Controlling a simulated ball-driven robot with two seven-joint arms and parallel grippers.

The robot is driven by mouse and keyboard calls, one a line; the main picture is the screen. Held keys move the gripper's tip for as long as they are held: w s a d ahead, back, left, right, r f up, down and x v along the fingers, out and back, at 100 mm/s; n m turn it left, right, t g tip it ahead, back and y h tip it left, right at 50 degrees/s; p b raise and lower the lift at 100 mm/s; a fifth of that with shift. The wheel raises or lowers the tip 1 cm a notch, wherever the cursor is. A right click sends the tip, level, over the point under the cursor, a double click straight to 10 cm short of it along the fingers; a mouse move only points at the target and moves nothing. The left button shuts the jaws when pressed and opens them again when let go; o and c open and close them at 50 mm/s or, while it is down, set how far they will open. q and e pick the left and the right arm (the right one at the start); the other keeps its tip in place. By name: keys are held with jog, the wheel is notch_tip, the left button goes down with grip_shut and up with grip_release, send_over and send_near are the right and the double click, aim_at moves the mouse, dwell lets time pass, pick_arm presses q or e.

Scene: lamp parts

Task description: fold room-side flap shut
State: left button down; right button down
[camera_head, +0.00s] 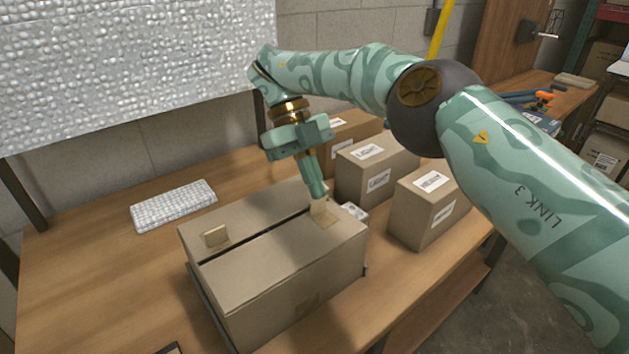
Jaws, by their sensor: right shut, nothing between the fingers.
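A brown cardboard box (300,296) stands on the wooden table in front of me. Its near, room-side flap (285,262) lies about flat across the top. The wall-side flap (255,216) also lies low, and a narrow dark gap runs between the two. A small tan piece (216,236) is on the wall-side flap at the left. My right gripper (319,196) points down at the right end of the box top, its fingers shut and empty. Its tips are at or just above a small tan piece (323,214); I cannot tell if they touch. My left gripper is out of view.
Labelled cartons stand behind and to the right of the box, including a near one (427,207) and a middle one (372,170). A white keyboard-like slab (174,205) lies at the back left. The table (95,275) is clear at the left. A pale textured panel (120,70) rises behind.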

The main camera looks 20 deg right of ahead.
jog(key=shift+s+a+f, duration=0.1)
jog(key=shift+s+f, duration=0.05)
jog(key=shift+f, duration=0.2)
